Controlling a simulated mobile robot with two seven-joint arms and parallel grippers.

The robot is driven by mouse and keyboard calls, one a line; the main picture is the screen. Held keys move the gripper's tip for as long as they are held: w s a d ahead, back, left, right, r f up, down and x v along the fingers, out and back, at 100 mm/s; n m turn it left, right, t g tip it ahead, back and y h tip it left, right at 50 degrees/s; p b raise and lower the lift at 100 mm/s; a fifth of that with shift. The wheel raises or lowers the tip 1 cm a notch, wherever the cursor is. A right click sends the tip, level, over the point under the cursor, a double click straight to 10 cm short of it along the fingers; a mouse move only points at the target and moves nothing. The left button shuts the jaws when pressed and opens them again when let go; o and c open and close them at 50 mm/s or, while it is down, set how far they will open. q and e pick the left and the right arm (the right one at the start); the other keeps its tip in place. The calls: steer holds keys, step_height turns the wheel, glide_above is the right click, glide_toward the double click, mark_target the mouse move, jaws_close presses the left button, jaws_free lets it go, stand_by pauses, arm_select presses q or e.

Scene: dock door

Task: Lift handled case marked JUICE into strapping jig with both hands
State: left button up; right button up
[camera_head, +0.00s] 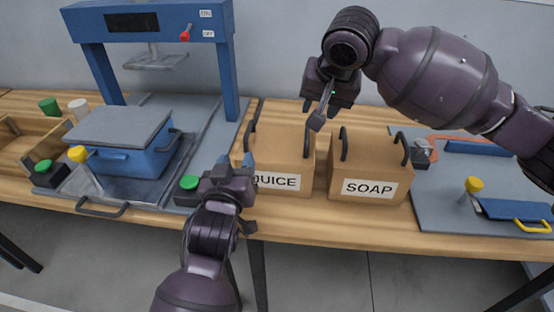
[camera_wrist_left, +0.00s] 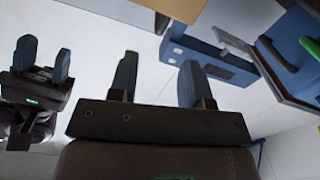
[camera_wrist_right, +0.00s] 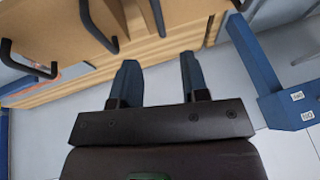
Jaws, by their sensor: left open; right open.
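The tan case marked JUICE (camera_head: 290,158) stands upright on the bench, with a dark handle at its left and right. My left gripper (camera_head: 232,170) is open at the case's front left, low and partly covering its label; I cannot tell whether it touches the case. My right gripper (camera_head: 318,112) is open above the case's right side, near the right handle, with nothing in it. The grey station at the right, with blue blocks and an orange strap (camera_head: 450,139), looks like the strapping jig (camera_head: 435,205). My left fingers (camera_wrist_left: 157,80) and right fingers (camera_wrist_right: 158,80) are apart and empty.
A similar case marked SOAP (camera_head: 340,190) stands right of JUICE, between it and the strap station. A blue press (camera_head: 145,24), a blue lidded bin (camera_head: 150,162) and a green button (camera_head: 189,182) are at the left. A yellow knob (camera_head: 473,184) rises from the right station.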

mark_target(308, 131)
arm_select(q)
steer(key=w, duration=0.3)
steer(key=w+d, duration=0.1)
steer(key=w, duration=0.6)
steer(key=shift+w+d, duration=0.15)
steer(key=shift+w, duration=0.2)
arm_select(e)
steer(key=x, duration=1)
steer(key=shift+w+f, duration=0.15)
steer(key=shift+f, duration=0.2)
arm_select(q)
jaws_close()
arm_select(e)
jaws_close()
arm_select(q)
steer(key=shift+r, duration=0.1)
